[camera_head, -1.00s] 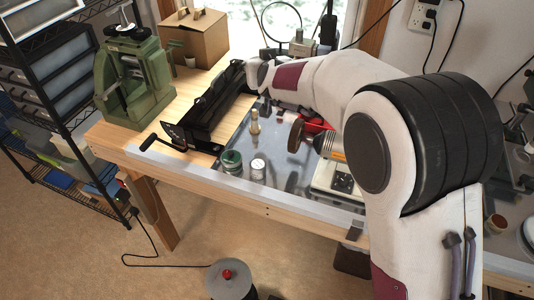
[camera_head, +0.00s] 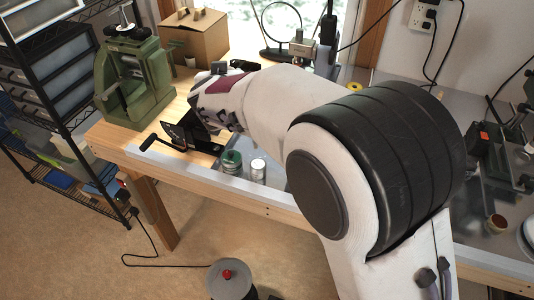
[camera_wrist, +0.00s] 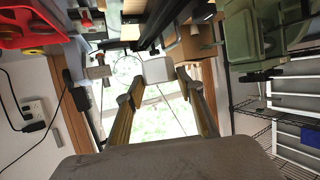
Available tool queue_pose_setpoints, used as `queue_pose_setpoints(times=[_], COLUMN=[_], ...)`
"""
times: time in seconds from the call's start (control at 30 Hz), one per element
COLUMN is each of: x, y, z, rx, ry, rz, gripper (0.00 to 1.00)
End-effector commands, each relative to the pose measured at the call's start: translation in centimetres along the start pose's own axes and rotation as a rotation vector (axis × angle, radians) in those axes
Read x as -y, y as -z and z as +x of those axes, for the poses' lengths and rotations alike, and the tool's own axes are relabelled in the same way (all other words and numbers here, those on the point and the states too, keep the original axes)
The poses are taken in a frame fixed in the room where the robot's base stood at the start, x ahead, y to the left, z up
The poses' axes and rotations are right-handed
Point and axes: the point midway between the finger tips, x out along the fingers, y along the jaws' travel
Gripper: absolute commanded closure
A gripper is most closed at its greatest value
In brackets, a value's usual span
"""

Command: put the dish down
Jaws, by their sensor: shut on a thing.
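A small white, rounded-square dish (camera_wrist: 157,69) shows in the wrist view, between the tips of my two fingers. My gripper (camera_wrist: 158,84) is shut on it. In the head view my arm hides the gripper and the dish, so the height of the dish above the wooden workbench (camera_head: 116,133) cannot be told.
A green vise-like press (camera_head: 130,80) and a cardboard box (camera_head: 197,38) stand at the back left. A green-topped can (camera_head: 231,163) and a silver can (camera_head: 258,170) stand near the front edge. A black rail with a crank handle (camera_head: 160,143) lies beside my arm.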

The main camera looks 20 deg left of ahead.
Motion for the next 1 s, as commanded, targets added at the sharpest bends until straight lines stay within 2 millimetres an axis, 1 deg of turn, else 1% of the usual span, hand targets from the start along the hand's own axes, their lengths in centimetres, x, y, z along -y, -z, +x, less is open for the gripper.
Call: queue_pose_setpoints(times=[0.03, 0.13, 0.27, 0.37, 0.5, 0.6, 0.7, 0.8, 1.0], x=[0.6, 0.7, -0.1, -1.5, -5.2, -7.3, -8.9, -9.5, -9.4], y=[-0.6, -1.6, -3.4, -4.9, -7.4, -9.1, -10.2, -10.3, -10.2], z=[-0.6, -1.4, -2.4, -3.0, -3.7, -4.3, -4.9, -5.2, -5.2], rx=[0.002, 0.001, 0.003, 0.003, 0.003, 0.003, 0.002, -0.001, 0.0], ry=[-0.017, -0.066, -0.142, -0.21, -0.325, -0.387, -0.427, -0.426, -0.406], rz=[0.006, 0.025, 0.055, 0.083, 0.129, 0.156, 0.174, 0.176, 0.168], gripper=[0.78, 0.78, 0.78, 0.78, 0.78, 0.78, 0.78, 0.78, 0.78])
